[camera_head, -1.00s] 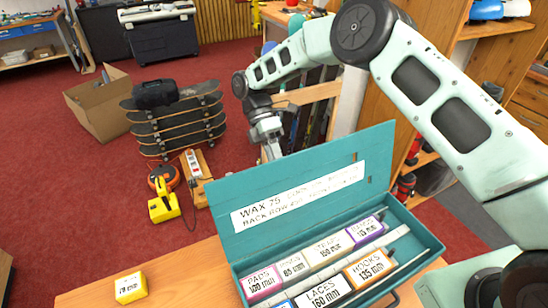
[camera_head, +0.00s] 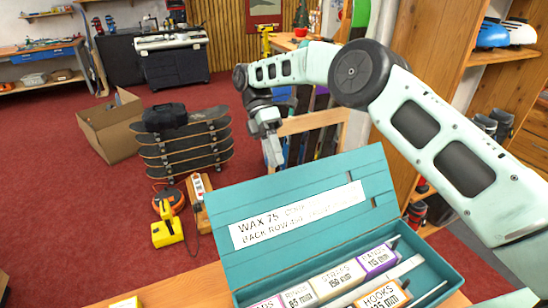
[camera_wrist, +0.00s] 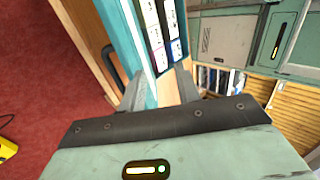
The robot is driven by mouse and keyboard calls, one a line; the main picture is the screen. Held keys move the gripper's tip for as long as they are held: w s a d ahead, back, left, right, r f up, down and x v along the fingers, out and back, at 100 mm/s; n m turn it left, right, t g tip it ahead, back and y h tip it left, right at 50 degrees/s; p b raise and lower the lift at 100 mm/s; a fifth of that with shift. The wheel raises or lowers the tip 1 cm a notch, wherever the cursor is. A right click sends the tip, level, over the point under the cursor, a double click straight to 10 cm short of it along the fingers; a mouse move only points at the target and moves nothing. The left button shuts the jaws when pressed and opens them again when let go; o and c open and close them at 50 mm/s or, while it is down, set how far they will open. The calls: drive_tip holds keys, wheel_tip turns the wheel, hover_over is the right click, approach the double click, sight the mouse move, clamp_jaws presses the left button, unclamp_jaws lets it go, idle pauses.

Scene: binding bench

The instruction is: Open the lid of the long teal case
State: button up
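The long teal case (camera_head: 452,284) sits on the wooden bench, at the bottom right of the head view. Its teal lid (camera_head: 290,194) stands raised and leans back, with a white "WAX 75" label on its inner face. Labelled blocks show inside the case. My gripper (camera_head: 274,155) is beyond the lid's top edge, pointing down, with nothing visible in it. In the wrist view its two fingers (camera_wrist: 160,90) are spread apart, with a teal edge of the lid (camera_wrist: 136,38) ahead of them. Whether they touch the lid I cannot tell.
A yellow block (camera_head: 126,302) lies on the bench (camera_head: 185,290) at the left. Stacked skateboards (camera_head: 185,150), a cardboard box (camera_head: 108,125) and a yellow tool (camera_head: 167,230) are on the red floor. Wooden shelving (camera_head: 440,60) stands at the right. Open floor lies left of the bench.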

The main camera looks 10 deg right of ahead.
drive_tip(key=shift+w+r, duration=0.15)
drive_tip(key=shift+r, duration=0.05)
clamp_jaws()
drive_tip(key=w+a+f+m+t+y+b, duration=0.15)
drive_tip(key=w+m+t+b, duration=0.45)
drive_tip(key=m, duration=1.2)
drive_tip(key=s+d+p+x, duration=0.1)
drive_tip(key=p+x, duration=0.7)
drive_tip(key=shift+f+t, duration=0.15)
drive_tip(key=shift+t, duration=0.25)
